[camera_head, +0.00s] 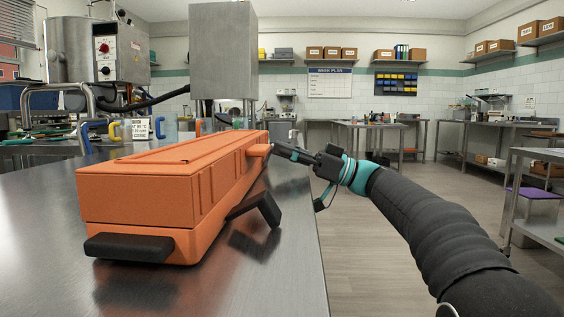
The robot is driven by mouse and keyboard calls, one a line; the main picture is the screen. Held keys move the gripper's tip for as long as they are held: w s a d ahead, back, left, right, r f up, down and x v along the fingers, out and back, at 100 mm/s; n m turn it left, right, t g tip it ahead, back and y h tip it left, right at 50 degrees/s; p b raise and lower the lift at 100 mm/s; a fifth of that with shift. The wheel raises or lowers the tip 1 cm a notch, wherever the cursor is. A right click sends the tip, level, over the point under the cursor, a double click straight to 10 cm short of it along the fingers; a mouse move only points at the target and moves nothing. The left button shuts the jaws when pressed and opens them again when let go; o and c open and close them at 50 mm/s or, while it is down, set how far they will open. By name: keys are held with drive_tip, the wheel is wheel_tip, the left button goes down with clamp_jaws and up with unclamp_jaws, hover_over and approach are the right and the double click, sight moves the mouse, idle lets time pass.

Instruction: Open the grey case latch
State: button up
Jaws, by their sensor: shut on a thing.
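A long orange case (150,195) lies on the steel table. No grey case stands out; the case in front of me is orange. A black latch-like flap (257,208) sticks out from its right side, and a black bar (128,247) sits low on its near end. A short orange peg (258,150) projects from the far part of the right side. My gripper (275,149) reaches in from the right and is shut at the outer end of this peg. The exact contact is small and hard to see.
The steel table (285,285) has its right edge just past the case, with open floor (380,230) beyond. A steel machine (224,50) stands behind the case. Blue and yellow clamp-like handles (90,132) lie at the back left. A shelf cart (540,225) stands at right.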

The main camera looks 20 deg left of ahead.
drive_tip(key=shift+d+f+y, duration=0.1)
drive_tip(key=shift+f+y, duration=0.05)
drive_tip(key=shift+y, duration=0.25)
drive_tip(key=o, duration=1.2)
drive_tip(key=shift+c, duration=0.2)
drive_tip(key=shift+d, duration=0.1)
drive_tip(key=v, duration=1.2)
